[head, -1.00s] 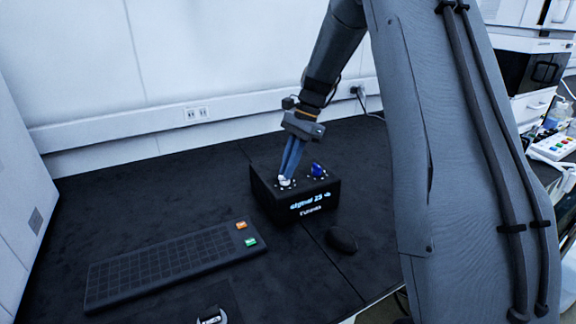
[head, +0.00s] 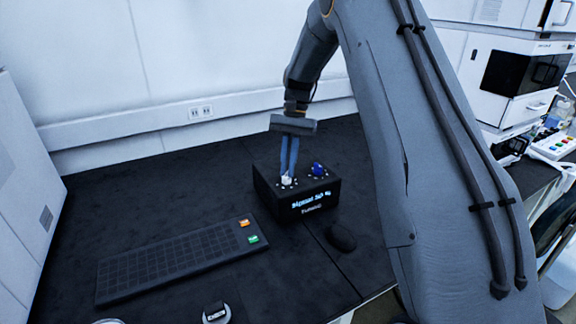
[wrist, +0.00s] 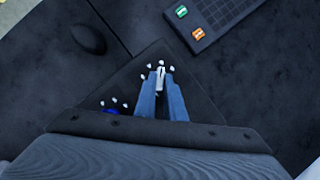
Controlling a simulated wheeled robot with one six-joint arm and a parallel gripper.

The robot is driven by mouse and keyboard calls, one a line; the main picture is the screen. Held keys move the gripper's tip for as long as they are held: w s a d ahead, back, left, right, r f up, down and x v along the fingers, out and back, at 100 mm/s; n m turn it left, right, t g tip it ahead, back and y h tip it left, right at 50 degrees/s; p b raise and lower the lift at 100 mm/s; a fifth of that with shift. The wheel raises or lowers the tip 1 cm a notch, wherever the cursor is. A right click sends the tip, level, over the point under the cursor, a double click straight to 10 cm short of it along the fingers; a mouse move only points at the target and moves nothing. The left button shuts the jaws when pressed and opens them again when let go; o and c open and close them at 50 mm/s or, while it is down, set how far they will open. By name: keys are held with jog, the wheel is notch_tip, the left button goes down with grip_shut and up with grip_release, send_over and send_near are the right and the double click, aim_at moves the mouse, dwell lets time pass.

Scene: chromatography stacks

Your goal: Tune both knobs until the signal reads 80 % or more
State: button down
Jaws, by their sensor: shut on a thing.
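The black tuning box (head: 264,196) stands on the dark bench, with a white knob (head: 287,180) on the left of its top and a blue knob (head: 317,169) on the right. Its front display (head: 312,199) shows lit signal text, but the number is too blurred to read surely. My gripper (head: 288,174) comes down from above with its blue fingers shut on the white knob. In the wrist view the white knob (wrist: 160,73) shows between the fingertips (wrist: 162,88). The blue knob (wrist: 111,111) is partly hidden there by my gripper body.
A dark keyboard (head: 170,262) with an orange key (head: 244,223) and a green key (head: 253,239) lies left of the box. A black mouse (head: 341,237) lies in front right of it. A wall stands behind the bench.

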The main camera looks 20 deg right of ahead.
jog(key=shift+r, duration=0.1)
dwell(0.3)
jog(key=c, duration=1.8)
grip_release()
jog(key=shift+c, duration=0.2)
jog(key=b+v, duration=0.1)
jog(key=v, duration=0.6)
jog(key=shift+r+b, duration=0.3)
jog(key=shift+r, duration=0.1)
